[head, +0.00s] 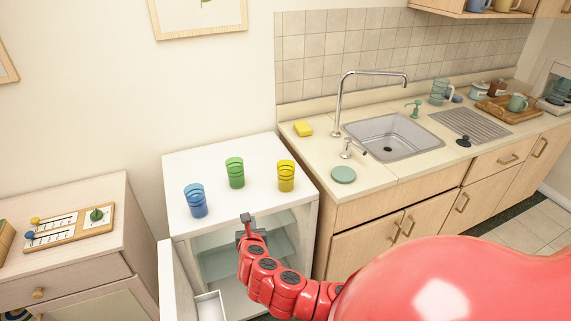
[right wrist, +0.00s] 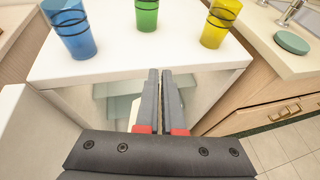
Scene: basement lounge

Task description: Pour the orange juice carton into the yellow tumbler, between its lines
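The yellow tumbler (head: 286,176) stands upright at the right of the white fridge top, with dark lines around it; it also shows in the right wrist view (right wrist: 219,24). No orange juice carton is visible. The white fridge (head: 240,148) has its door (head: 180,285) open at the left, and glass shelves (head: 222,262) show inside, partly hidden by my right arm. My right gripper (head: 246,220) is in front of the fridge's upper front edge, below the tumblers. In the right wrist view its fingers (right wrist: 160,80) are together with nothing seen held. My left gripper is out of view.
A blue tumbler (head: 195,201) and a green tumbler (head: 235,173) share the fridge top. The counter at right holds a sink (head: 392,137), a yellow sponge (head: 303,128) and a green disc (head: 343,174). A wooden cabinet (head: 75,260) stands left of the open door.

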